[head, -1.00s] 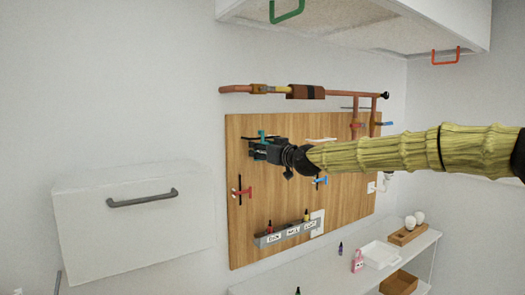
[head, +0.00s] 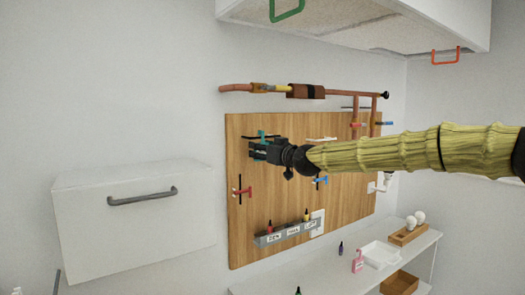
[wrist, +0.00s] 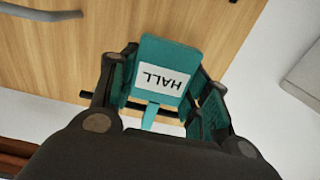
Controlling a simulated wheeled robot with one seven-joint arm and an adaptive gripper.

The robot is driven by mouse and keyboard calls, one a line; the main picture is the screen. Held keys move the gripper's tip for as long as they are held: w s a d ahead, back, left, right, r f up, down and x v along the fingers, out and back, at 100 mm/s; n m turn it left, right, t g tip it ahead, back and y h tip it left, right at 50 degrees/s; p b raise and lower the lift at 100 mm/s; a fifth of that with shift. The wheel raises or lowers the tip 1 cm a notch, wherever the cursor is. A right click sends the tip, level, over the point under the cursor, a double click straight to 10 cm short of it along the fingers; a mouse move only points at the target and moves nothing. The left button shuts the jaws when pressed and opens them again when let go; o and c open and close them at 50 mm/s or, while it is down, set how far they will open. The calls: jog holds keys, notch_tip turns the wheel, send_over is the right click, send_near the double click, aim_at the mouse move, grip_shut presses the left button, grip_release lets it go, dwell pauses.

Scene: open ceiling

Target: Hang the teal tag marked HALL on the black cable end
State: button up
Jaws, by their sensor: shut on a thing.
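The teal tag (wrist: 163,62) has a white label reading HALL, upside down in the wrist view. My gripper (wrist: 162,92) is shut on it, with one finger on each side. A narrow teal strip (wrist: 149,118) extends from the tag toward my palm. A black cable (wrist: 86,95) runs crosswise close to this strip; I cannot tell whether it passes through the tag or only behind it. In the head view my gripper (head: 258,150) is at the upper left of the wooden board, and the teal tag (head: 262,134) shows just above it beside the black cable (head: 276,137).
The wooden board (head: 290,205) carries a red hook (head: 243,192), a blue hook (head: 320,180) and a labelled grey rack (head: 285,234). A copper pipe (head: 235,88) runs above. A white box (head: 130,225) is at left; a white shelf (head: 330,277) is below.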

jog(key=shift+f+b, duration=0.4)
jog(key=shift+f, duration=0.15)
dwell(0.4)
jog(key=o, duration=1.1)
jog(key=shift+d, duration=0.1)
